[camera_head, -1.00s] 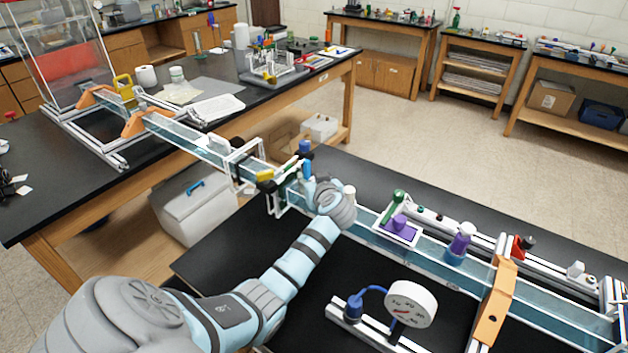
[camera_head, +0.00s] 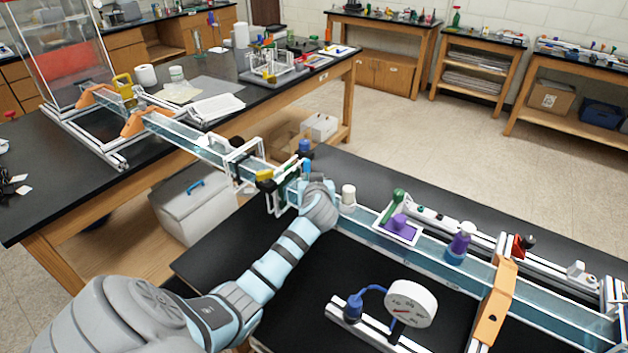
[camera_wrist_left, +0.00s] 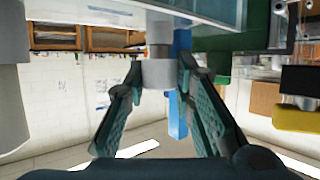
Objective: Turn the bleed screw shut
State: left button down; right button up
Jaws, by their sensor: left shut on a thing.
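My left gripper (camera_wrist_left: 158,78) is shut on a short pale grey cylinder with a brown ring (camera_wrist_left: 159,66), which seems to be the bleed screw. Both fingers press on its sides in the left wrist view, with a finger on either side. In the head view my left gripper (camera_head: 313,182) is at the clear channel, beside a blue upright piece (camera_head: 307,170), and its wrist hides the held screw. How far the screw is turned cannot be seen. My right gripper is in neither view.
The clear channel (camera_head: 345,222) runs across two black benches. A white capped post (camera_head: 348,194) stands just right of my left wrist. A yellow block (camera_head: 264,175) is on its left. A round gauge (camera_head: 411,303) stands in front. Bare black bench lies near my arm.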

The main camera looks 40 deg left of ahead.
pick_arm(q)
jog(key=m+t+h, duration=0.2)
jog(key=m+h, duration=0.2)
jog(key=shift+a+t, duration=0.1)
jog(key=shift+t, duration=0.3)
jog(key=shift+f+m+t+h+b, duration=0.15)
jog(key=shift+m+t+h+b, duration=0.15)
jog(key=shift+m+h+b, duration=0.6)
jog(key=m+h+b, duration=0.4)
jog(key=b, duration=0.3)
jog(key=shift+f+h, duration=0.15)
jog(key=shift+h, duration=0.25)
jog(key=shift+r+b, duration=0.2)
jog(key=shift+b, duration=0.4)
jog(key=shift+h, duration=0.3)
jog(key=c, duration=1.3)
grip_release()
jog(key=shift+c, duration=0.2)
